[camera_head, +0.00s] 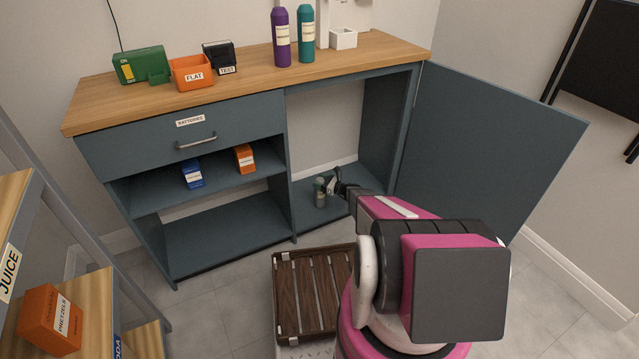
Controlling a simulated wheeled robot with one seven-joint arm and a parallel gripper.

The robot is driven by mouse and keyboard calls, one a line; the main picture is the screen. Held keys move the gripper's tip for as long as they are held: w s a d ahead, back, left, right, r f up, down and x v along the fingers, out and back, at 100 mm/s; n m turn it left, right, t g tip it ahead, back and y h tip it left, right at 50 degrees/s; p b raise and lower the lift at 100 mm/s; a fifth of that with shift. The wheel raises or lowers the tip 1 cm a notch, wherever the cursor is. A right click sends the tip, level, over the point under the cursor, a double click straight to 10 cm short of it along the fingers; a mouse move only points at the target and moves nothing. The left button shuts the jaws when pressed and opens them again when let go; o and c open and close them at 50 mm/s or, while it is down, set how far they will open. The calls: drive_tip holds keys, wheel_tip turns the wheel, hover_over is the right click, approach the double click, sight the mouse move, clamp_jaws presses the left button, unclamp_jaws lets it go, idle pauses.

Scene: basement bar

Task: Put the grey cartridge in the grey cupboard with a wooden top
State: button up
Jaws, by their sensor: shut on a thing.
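The grey cupboard (287,165) with a wooden top (250,82) stands against the wall, and its right-hand door (490,150) is swung wide open to the right. My gripper (327,186) reaches into the open right compartment, low down near its floor. It is shut on a small grey cartridge (320,199), which is upright over the compartment floor at the front left. I cannot tell whether the cartridge touches the floor. My arm hides part of the compartment's right side.
Left shelves hold a blue box (192,174) and an orange box (245,158). On top stand a purple bottle (281,38), a teal bottle (306,34) and an orange bin (192,73). A slatted brown crate (287,300) is on the floor in front. The compartment's back floor looks clear.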

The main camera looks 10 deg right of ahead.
drive_tip(key=shift+f, duration=0.1)
drive_tip(key=o, duration=1.4)
drive_tip(key=shift+o, duration=0.2)
